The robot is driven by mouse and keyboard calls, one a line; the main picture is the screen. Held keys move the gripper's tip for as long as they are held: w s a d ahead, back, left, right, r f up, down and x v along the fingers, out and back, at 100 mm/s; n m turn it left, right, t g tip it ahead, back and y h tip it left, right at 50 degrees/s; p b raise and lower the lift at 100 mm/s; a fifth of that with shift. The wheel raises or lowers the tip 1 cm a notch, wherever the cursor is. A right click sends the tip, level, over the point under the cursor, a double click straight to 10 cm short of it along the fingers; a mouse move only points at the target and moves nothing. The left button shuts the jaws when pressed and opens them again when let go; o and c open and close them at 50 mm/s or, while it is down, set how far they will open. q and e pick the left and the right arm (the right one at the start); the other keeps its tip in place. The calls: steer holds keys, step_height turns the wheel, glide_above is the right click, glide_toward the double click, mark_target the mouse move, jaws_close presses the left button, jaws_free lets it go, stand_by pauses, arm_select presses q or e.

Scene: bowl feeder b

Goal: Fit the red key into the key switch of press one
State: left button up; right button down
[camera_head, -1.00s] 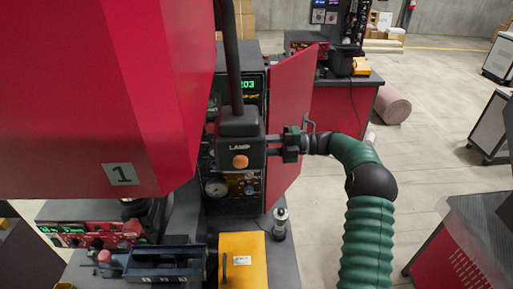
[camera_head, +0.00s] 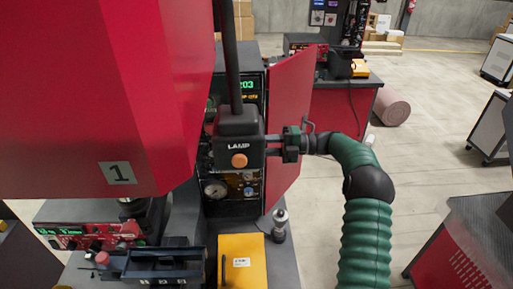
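Press one is the large red machine head (camera_head: 110,90) marked "1" at the left. Its control panel (camera_head: 236,188), with a green display, a gauge and small knobs, stands behind a black lamp box (camera_head: 238,141) on a post. My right gripper (camera_head: 273,143) reaches in from the right beside the lamp box, its fingers pointing left toward the panel. The fingertips are partly hidden by the lamp box, so I cannot tell their opening or whether they hold anything. I cannot make out the red key or the key switch. My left gripper is not in view.
An open red cabinet door (camera_head: 288,120) stands just behind my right gripper. Below are a yellow box (camera_head: 242,260), a small metal post (camera_head: 280,222) and a red instrument (camera_head: 75,236) with green readouts.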

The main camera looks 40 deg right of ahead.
steer(key=shift+w+d+b, duration=0.25)
steer(key=shift+w+b, duration=0.15)
steer(key=shift+b, duration=0.25)
stand_by(1.7)
steer(key=shift+w+d+b, duration=0.25)
steer(key=shift+w+b, duration=0.05)
steer(key=shift+w, duration=0.1)
stand_by(1.2)
stand_by(0.5)
steer(key=c, duration=1)
jaws_free()
